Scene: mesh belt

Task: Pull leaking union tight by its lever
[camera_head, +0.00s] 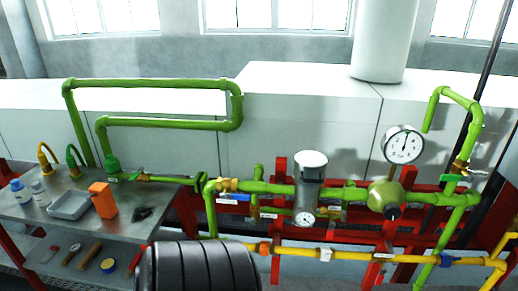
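I cannot tell which union is leaking, as no drip or spray shows. A brass fitting (228,185) sits on the green pipe, with a blue lever handle (234,198) just below it. An orange fitting (265,249) sits on the yellow pipe (345,255) lower down. Another brass fitting (462,166) is on the right vertical green pipe, with a green handle (453,178) beside it. A small blue part (446,260) is on the yellow pipe at right. Neither of my grippers can be made out in this view.
A large black ribbed cylinder (200,268) blocks the bottom centre. A metal bench (75,232) at left carries bottles, a grey tray (70,205) and an orange block (102,200). A red frame (280,168) backs the pipes. A gauge (403,145) stands upper right.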

